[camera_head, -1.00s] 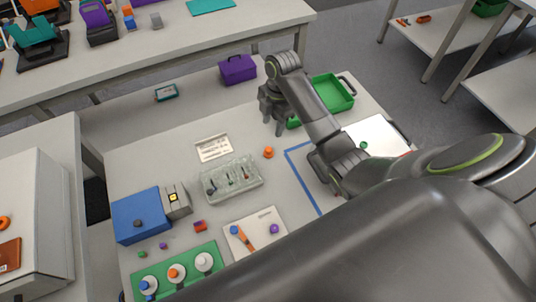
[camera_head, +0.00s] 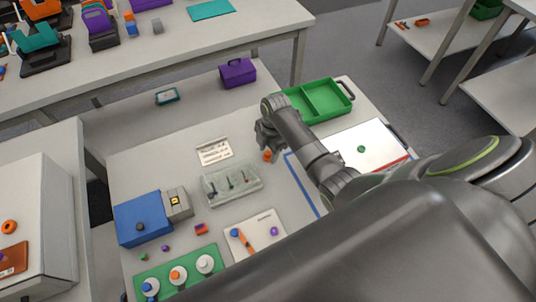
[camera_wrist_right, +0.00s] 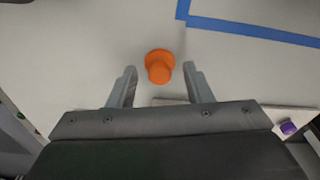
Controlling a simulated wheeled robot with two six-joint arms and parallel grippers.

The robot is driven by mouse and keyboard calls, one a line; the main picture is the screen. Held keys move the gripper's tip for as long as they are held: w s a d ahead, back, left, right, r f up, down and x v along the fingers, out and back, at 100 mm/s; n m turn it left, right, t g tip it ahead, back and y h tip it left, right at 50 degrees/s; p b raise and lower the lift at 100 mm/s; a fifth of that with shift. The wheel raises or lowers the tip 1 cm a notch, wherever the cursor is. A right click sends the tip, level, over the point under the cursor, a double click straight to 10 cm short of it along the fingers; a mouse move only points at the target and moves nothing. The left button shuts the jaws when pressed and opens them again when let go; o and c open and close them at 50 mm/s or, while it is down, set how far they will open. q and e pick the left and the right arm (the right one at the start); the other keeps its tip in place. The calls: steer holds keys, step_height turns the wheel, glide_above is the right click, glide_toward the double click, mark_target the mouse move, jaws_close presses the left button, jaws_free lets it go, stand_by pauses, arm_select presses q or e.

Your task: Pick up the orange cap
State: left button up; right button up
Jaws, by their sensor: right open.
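The orange cap (camera_head: 267,156) stands on the table, just right of the clear tray and left of the blue tape line. In the right wrist view the orange cap (camera_wrist_right: 160,67) is ahead of and between the two open fingers, slightly beyond their tips. My right gripper (camera_head: 268,143) is open and empty, and it sits right above and behind the cap in the head view. Its fingers (camera_wrist_right: 160,76) do not touch the cap. My left gripper is not in view.
A clear tray (camera_head: 207,197) with small parts, a white board (camera_head: 258,216) and a blue box (camera_head: 140,206) are nearby. A green bin (camera_head: 312,118) stands at the back right. Blue tape (camera_head: 303,187) marks an area right of the cap.

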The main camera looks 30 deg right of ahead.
jaws_close()
steer(key=shift+r, duration=0.1)
